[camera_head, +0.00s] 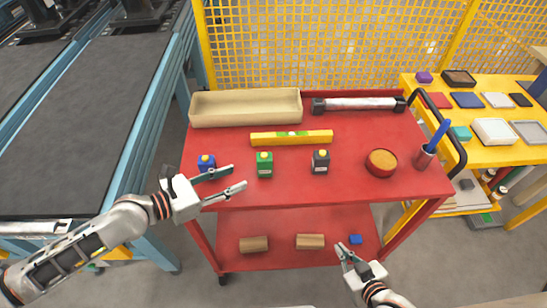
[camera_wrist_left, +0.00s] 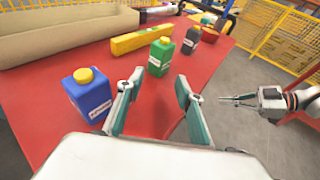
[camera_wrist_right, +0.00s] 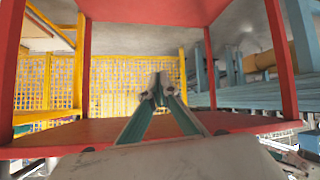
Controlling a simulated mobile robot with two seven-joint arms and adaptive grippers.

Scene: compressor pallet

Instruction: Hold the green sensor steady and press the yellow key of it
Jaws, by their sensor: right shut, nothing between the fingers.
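The green sensor (camera_head: 264,165) stands upright on the red cart's top, with its yellow key (camera_head: 264,155) on its upper face. It also shows in the left wrist view (camera_wrist_left: 160,57), ahead of my left gripper. My left gripper (camera_head: 240,178) is open and empty, just left of the green sensor and apart from it. In the left wrist view its fingers (camera_wrist_left: 157,95) are spread, with bare red surface between them. My right gripper (camera_head: 342,250) is shut and empty, low in front of the cart near the lower shelf. In the right wrist view its fingertips (camera_wrist_right: 160,82) meet.
A blue sensor (camera_head: 206,162) and a black sensor (camera_head: 320,162) flank the green one. A yellow level (camera_head: 291,138), beige tray (camera_head: 246,123), red round container (camera_head: 381,163) and pen cup (camera_head: 423,157) share the top. The lower shelf (camera_head: 280,252) holds wooden blocks and a blue block (camera_head: 356,239).

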